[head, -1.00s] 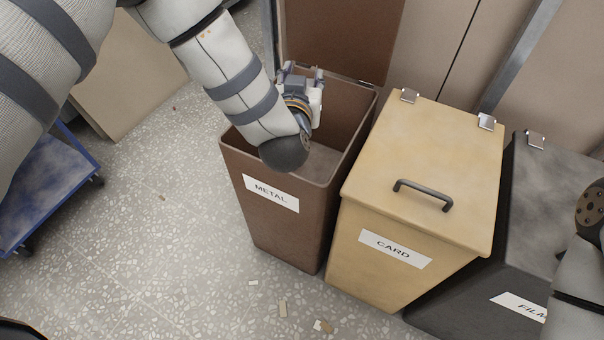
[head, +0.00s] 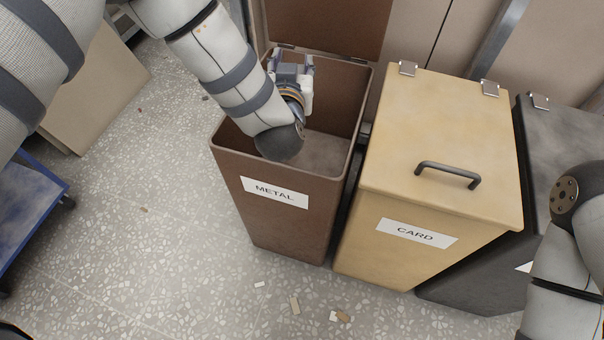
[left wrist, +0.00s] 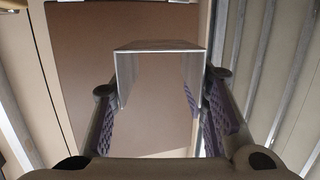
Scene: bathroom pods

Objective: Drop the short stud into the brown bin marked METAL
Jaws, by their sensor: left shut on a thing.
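The brown bin marked METAL (head: 282,222) stands with its lid raised against the back. My left gripper (head: 290,62) is over the bin's opening, near its back rim, with the wrist bent above the opening. In the left wrist view the gripper (left wrist: 160,105) is shut on the short stud (left wrist: 160,47), a grey metal channel held between the two purple-padded fingers. The brown surface of the bin's lid shows behind the stud. In the head view the stud cannot be made out. My right gripper is not in view; only part of the right arm shows at the right edge.
A closed tan bin marked CARD (head: 440,130) stands right of the METAL bin, and a dark grey bin (head: 475,285) beyond it. A blue cart (head: 25,205) is at the left. Small scraps (head: 295,305) lie on the otherwise open speckled floor.

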